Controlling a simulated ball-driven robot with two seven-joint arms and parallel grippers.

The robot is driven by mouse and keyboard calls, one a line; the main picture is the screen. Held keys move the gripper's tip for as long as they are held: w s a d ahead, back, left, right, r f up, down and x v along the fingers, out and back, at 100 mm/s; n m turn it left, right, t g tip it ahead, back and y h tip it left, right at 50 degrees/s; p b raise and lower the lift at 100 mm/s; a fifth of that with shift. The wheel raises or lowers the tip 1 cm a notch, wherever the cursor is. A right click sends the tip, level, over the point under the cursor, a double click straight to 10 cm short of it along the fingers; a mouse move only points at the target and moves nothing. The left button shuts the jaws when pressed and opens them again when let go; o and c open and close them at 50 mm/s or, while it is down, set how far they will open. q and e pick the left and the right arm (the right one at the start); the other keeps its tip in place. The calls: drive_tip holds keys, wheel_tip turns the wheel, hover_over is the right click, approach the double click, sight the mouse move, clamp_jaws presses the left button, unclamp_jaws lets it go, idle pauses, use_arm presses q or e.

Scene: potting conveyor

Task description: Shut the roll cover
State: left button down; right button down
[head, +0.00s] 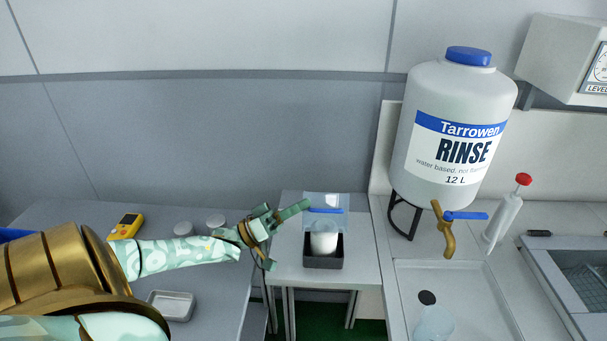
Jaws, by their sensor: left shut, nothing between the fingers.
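A small dark box (323,262) stands on a narrow white stand, with a white cup (323,240) in it. Behind the cup is a clear panel (340,200) with a blue bar (326,210) across it; this looks like the roll cover, drawn back so the cup shows. My left gripper (303,206) comes in from the left, green and shut with nothing in it. Its tip is close to the left end of the blue bar; I cannot tell whether they touch. My right gripper is not in view.
A large rinse bottle (458,130) with a brass tap (444,230) stands right of the stand, above a white tray (480,305). A grey-framed unit (575,270) is at far right.

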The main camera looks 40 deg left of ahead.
use_arm(q)
drive_tip(key=s+d+f+m+g+h+b, duration=0.1)
drive_tip(key=s+d+f+m+h+b, duration=0.3)
drive_tip(key=f+m, duration=0.2)
drive_tip(key=shift+s+f+m+g, duration=0.35)
drive_tip(key=shift+m+g, duration=0.05)
drive_tip(key=shift+m, duration=0.2)
drive_tip(key=shift+f, duration=0.1)
drive_tip(key=s+d+r+p, duration=0.8)
drive_tip(key=s+d+r, duration=0.1)
drive_tip(key=r, duration=0.4)
drive_tip(key=shift+s+d, duration=0.2)
drive_tip(key=shift+s, duration=0.5)
